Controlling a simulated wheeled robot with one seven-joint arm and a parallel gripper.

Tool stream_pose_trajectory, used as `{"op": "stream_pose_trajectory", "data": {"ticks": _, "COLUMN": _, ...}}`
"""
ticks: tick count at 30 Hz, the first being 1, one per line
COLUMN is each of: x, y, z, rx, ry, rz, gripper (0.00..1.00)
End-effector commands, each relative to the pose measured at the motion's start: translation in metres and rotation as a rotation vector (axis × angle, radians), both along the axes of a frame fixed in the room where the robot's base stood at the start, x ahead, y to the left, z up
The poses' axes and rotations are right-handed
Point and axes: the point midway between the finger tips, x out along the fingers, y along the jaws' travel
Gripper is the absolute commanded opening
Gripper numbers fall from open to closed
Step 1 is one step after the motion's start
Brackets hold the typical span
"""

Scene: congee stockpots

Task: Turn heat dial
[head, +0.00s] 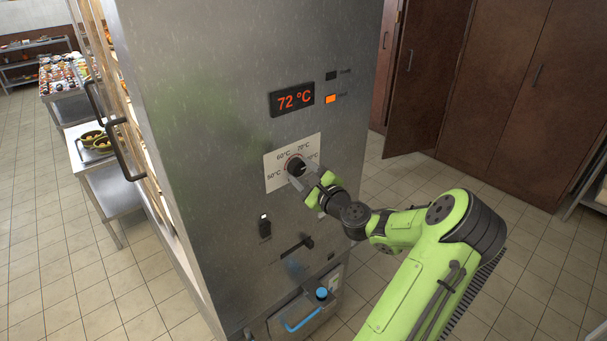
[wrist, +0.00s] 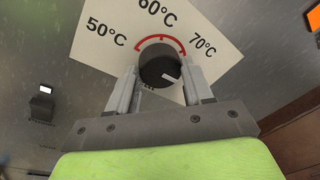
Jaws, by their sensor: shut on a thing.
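The heat dial (head: 295,166) is a round black knob on a white plate (head: 276,181) with temperature marks, on the front of a steel cabinet. In the wrist view the dial (wrist: 158,66) has a red arc around its top and a pale pointer line aimed to the lower right. The marks 50°C, 60°C and 70°C are readable there. My gripper (head: 304,176) is at the dial, and in the wrist view my gripper's fingers (wrist: 160,88) are shut on its two sides.
A black switch (head: 264,227) and a slotted lever (head: 307,242) are below the dial. A blue-handled drawer or tap part (head: 303,318) is lower down. A glass door with a dark handle (head: 122,150) is on the cabinet's left side. Tiled floor is open at the right.

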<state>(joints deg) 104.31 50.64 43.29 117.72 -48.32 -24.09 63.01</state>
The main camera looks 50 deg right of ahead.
Motion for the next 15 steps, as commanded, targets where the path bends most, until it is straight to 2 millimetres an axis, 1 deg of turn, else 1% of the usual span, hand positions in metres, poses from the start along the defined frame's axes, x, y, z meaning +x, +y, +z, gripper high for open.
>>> {"op": "stream_pose_trajectory", "data": {"ticks": 8, "x": 0.0004, "y": -0.0001, "z": -0.0033, "rx": -0.147, "ry": 0.031, "rz": 0.000, "gripper": 0.20}}
{"op": "stream_pose_trajectory", "data": {"ticks": 15, "x": 0.0003, "y": -0.0005, "z": -0.0054, "rx": -0.360, "ry": 0.078, "rz": -0.001, "gripper": 0.20}}
